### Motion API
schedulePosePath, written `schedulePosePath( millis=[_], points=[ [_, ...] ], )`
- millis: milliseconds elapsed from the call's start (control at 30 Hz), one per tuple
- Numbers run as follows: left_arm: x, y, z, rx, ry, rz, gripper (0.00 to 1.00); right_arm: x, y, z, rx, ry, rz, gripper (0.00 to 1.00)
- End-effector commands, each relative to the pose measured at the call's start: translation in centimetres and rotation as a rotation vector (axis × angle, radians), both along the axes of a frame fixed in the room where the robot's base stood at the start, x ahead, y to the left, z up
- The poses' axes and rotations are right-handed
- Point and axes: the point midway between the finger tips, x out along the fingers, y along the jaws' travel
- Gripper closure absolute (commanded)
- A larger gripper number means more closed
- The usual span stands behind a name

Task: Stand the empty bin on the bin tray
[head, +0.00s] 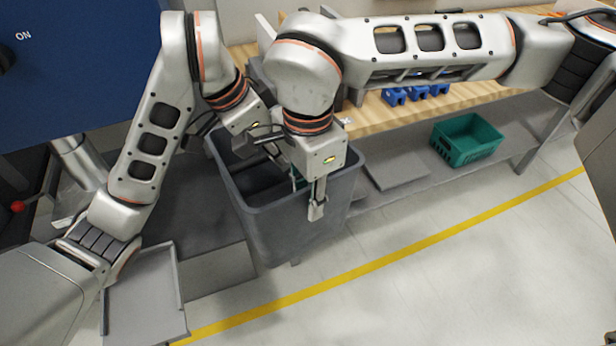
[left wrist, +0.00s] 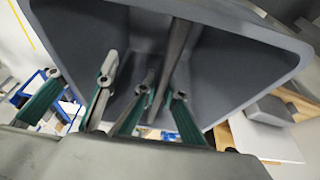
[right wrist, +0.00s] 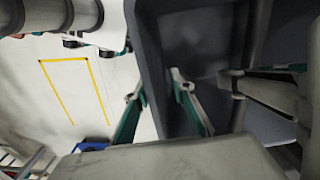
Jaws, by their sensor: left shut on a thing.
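The bin (head: 262,225) is a dark grey, open-topped tub with an inner divider (left wrist: 176,55), upright below both grippers in the head view. Its inside looks empty. My left gripper (left wrist: 162,92) is shut on the divider. In the head view its fingers are mostly hidden by the right arm. My right gripper (right wrist: 155,95) straddles the bin's wall, one finger inside and one outside; it looks open. In the head view its outer finger (head: 317,205) hangs over the bin's front face. A flat grey tray (head: 145,300) lies at lower left; I cannot tell whether it is the bin tray.
A wooden bench (head: 365,120) with blue parts (head: 420,91) stands behind. Its lower shelf (head: 375,205) holds a green crate (head: 466,140) and a flat grey plate (head: 397,172). A blue cabinet (head: 80,75) is at left. The floor right of the yellow line (head: 400,250) is clear.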

Motion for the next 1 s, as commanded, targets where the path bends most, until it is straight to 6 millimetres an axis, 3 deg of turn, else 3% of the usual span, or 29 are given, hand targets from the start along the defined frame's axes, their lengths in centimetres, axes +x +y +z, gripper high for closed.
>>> schedulePosePath(
  millis=[100, 300, 667, 767, 1000],
  points=[
    [0.0, 0.0, 0.1, -0.001, -0.002, -0.001, 1.00, -0.1, 0.0, -1.8, 0.001, 0.003, 0.000, 0.76],
    [0.0, 0.0, 0.1, -0.001, -0.002, -0.001, 1.00, -0.1, 0.0, -3.4, 0.001, 0.002, 0.000, 0.76],
    [0.0, 0.0, 0.1, -0.001, -0.002, -0.001, 1.00, 0.0, 0.0, -3.8, 0.001, 0.000, 0.000, 0.76],
    [0.0, 0.0, 0.1, -0.001, -0.002, -0.001, 1.00, 0.0, 0.0, -3.8, 0.001, 0.000, 0.000, 1.00],
    [-0.1, -0.1, 0.1, -0.002, -0.001, -0.003, 1.00, 0.0, 0.1, -3.7, 0.002, -0.001, 0.001, 1.00]
  ],
)
